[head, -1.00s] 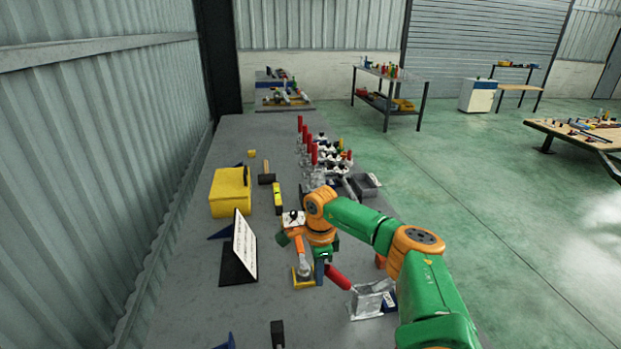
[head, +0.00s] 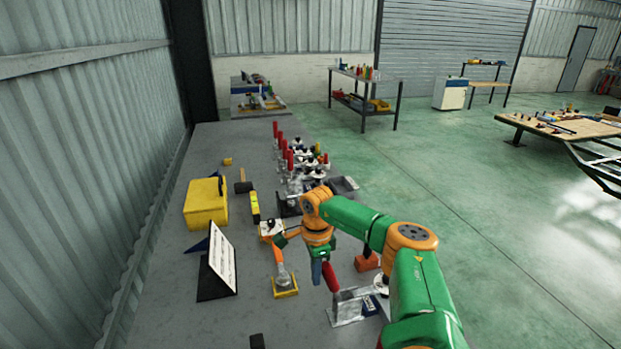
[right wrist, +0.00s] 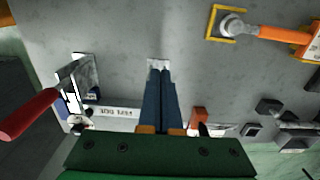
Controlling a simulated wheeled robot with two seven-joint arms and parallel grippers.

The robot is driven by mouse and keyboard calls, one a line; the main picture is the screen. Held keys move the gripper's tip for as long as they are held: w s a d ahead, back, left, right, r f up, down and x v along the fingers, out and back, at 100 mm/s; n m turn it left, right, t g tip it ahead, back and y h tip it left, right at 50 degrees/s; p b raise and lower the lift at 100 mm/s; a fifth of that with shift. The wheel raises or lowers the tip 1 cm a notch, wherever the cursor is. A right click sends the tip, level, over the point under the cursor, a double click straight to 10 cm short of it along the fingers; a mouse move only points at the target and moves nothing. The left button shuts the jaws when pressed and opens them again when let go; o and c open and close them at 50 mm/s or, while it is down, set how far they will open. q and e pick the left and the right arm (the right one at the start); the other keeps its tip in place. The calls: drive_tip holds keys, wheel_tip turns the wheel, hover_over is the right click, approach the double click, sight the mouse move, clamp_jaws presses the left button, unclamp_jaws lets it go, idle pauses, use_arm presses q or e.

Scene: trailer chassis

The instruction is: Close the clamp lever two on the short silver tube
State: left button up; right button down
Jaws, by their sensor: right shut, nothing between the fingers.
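A red clamp lever (head: 331,277) stands tilted by a silver metal base (head: 350,308) on the bench, just right of my right gripper (head: 317,272) in the head view. In the right wrist view the red lever (right wrist: 28,115) and its silver bracket (right wrist: 82,72) are at the left, apart from my right gripper (right wrist: 160,72). Its blue fingers are together and empty, pointing at the bench, with a small silver piece (right wrist: 157,63) showing at their tips. I cannot make out which part is the short silver tube or lever two. My left gripper is not in view.
Several upright red-handled clamps (head: 284,155) stand farther along the bench. A yellow box (head: 205,203), a black sign stand (head: 218,265), an orange-handled tool on a yellow-framed pad (head: 286,286) and an orange block (head: 366,262) lie around.

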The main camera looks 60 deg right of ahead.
sight(330, 269)
drive_tip(key=shift+s+d+r, duration=0.25)
drive_tip(key=shift+s+d, duration=0.2)
drive_tip(key=shift+d, duration=0.1)
drive_tip(key=shift+s+d+r, duration=0.1)
drive_tip(key=shift+s+d, duration=0.6)
drive_tip(key=shift+d, duration=0.05)
drive_tip(key=r+p, duration=0.2)
drive_tip(key=r, duration=0.1)
drive_tip(key=shift+s+d+p, duration=0.1)
drive_tip(key=shift+d+p, duration=0.1)
drive_tip(key=shift+p, duration=0.2)
drive_tip(key=r, duration=0.4)
drive_tip(key=shift+a, duration=0.2)
drive_tip(key=shift+d+r, duration=0.1)
drive_tip(key=shift+r, duration=0.4)
